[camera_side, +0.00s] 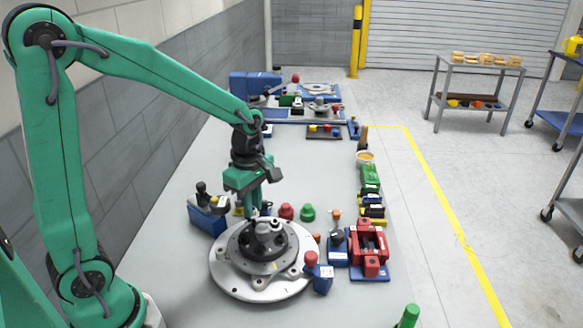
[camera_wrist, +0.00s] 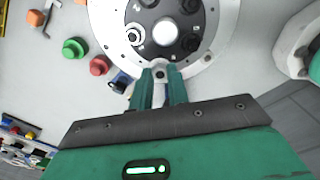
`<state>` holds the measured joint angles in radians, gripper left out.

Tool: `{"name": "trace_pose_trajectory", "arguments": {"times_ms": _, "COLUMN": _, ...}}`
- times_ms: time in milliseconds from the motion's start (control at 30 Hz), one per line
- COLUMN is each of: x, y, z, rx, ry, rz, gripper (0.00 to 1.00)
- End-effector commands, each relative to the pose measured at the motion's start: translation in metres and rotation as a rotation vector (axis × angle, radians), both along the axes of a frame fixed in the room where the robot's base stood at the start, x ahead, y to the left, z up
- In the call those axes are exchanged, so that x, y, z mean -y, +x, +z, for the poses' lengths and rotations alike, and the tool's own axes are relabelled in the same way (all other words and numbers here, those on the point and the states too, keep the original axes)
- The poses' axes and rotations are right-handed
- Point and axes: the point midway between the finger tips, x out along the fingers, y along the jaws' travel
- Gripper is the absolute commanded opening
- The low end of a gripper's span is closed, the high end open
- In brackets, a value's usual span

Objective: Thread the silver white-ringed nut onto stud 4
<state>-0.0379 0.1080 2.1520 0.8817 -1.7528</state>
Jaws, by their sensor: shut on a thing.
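My gripper (camera_side: 250,210) points down at the back left rim of the round metal chassis fixture (camera_side: 228,278). In the wrist view, my gripper (camera_wrist: 160,76) has its two green fingers close together with a small silver nut (camera_wrist: 160,74) between the tips; the fingers hide most of it, and its ring is not clear. The fixture's dark hub (camera_wrist: 163,12) is beyond the fingertips, apart from them, with several studs around a pale centre. A white-ringed round piece (camera_wrist: 135,36) sits at the hub's left side. The stud labels are too small to tell which is stud 4.
A red knob (camera_side: 286,211) and a green knob (camera_side: 308,212) stand behind the fixture. A blue block with a red knob (camera_side: 318,274) is close to its right front. A red fixture (camera_side: 369,246) stands farther right. A blue block with a black lever (camera_side: 206,214) is left.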

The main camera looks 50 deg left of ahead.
Motion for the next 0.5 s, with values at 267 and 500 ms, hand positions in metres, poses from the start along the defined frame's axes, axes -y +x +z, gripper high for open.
{"name": "trace_pose_trajectory", "arguments": {"times_ms": 267, "x": 0.0000, "y": 0.0001, "z": 0.0001, "rx": 0.000, "ry": 0.000, "rz": 0.179, "gripper": 0.00}}
{"name": "trace_pose_trajectory", "arguments": {"times_ms": 500, "x": 0.0000, "y": 0.0001, "z": 0.0001, "rx": 0.000, "ry": 0.000, "rz": 0.273, "gripper": 0.00}}
